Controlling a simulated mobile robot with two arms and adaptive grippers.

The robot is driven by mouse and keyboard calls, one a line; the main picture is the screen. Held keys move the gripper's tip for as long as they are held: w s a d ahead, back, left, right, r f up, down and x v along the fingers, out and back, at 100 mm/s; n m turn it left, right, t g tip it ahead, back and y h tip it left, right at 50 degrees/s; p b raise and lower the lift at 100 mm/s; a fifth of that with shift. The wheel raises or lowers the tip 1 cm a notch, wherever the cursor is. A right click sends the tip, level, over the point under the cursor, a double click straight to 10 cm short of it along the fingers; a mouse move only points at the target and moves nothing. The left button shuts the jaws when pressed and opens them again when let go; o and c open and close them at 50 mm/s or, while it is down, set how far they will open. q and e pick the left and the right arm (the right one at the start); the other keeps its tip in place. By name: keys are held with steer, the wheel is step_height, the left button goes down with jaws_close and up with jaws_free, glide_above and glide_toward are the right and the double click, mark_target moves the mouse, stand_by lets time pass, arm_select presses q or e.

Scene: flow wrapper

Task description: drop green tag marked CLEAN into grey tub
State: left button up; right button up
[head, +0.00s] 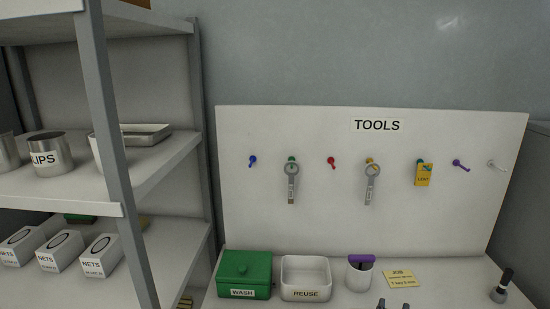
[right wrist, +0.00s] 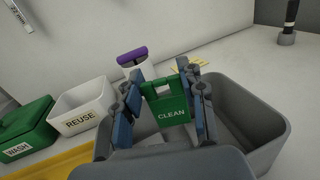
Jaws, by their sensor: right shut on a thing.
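The green tag (right wrist: 172,112) marked CLEAN hangs upright between the blue-grey fingers of my right gripper (right wrist: 165,95) in the right wrist view. My right gripper is shut on it. The grey tub (right wrist: 278,123) lies behind and around the fingers in that view, and its near part is partly hidden by the gripper. The tag appears over the tub; its height above the floor of the tub is hard to tell. In the head view only the fingertips of my right gripper (head: 393,304) show at the bottom edge, and the tag and tub are not visible. My left gripper is not in view.
A green WASH box (head: 244,274), a white REUSE bin (head: 306,291) and a white cup (head: 358,279) with a purple item stand on the bench. A yellow job note (head: 403,277) lies beside them. Tools hang on the board (head: 440,220) behind. A shelf (head: 160,200) stands at left.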

steer(key=o, duration=1.2)
steer(key=v, duration=1.2)
